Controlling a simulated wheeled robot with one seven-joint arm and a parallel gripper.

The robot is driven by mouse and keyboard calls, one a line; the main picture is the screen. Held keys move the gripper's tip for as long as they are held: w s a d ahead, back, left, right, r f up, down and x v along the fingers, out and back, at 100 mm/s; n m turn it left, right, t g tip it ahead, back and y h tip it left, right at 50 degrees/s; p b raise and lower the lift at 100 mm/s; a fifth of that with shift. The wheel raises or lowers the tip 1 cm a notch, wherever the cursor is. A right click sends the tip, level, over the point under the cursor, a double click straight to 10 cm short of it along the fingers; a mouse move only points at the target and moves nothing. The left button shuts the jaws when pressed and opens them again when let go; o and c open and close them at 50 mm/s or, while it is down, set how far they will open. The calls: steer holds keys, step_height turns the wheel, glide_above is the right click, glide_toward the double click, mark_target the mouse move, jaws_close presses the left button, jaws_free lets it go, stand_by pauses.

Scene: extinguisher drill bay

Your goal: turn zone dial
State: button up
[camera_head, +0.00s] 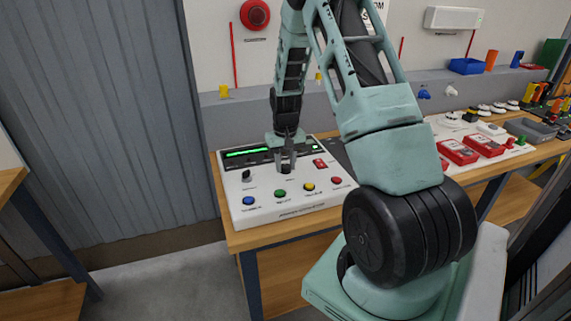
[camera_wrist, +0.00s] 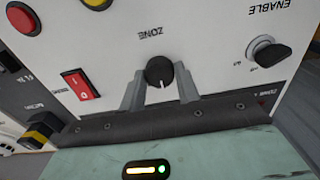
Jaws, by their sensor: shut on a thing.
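The zone dial (camera_wrist: 158,72) is a round black knob with a white pointer line, beside the label ZONE on a white control panel (camera_head: 243,211). In the wrist view my gripper (camera_wrist: 159,78) has one grey finger on each side of the dial, shut on it. The dial's pointer line points toward the gripper's palm. In the head view my gripper (camera_head: 287,165) reaches down onto the middle of the panel, and its fingers hide most of the dial.
The ENABLE knob (camera_wrist: 268,51) and a red rocker switch (camera_wrist: 80,84) flank the dial. Blue (camera_head: 249,200), green (camera_head: 280,194), yellow (camera_head: 309,187) and red (camera_head: 336,181) buttons line the panel's front. Red boxes (camera_head: 457,151) stand farther right on the bench.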

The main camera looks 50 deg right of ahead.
mark_target(285, 166)
stand_by(0.5)
steer(key=o, duration=1)
steer(key=shift+r, duration=0.1)
step_height(285, 166, up, 17)
steer(key=shift+r+b, duration=0.15)
steer(key=shift+b, duration=1.1)
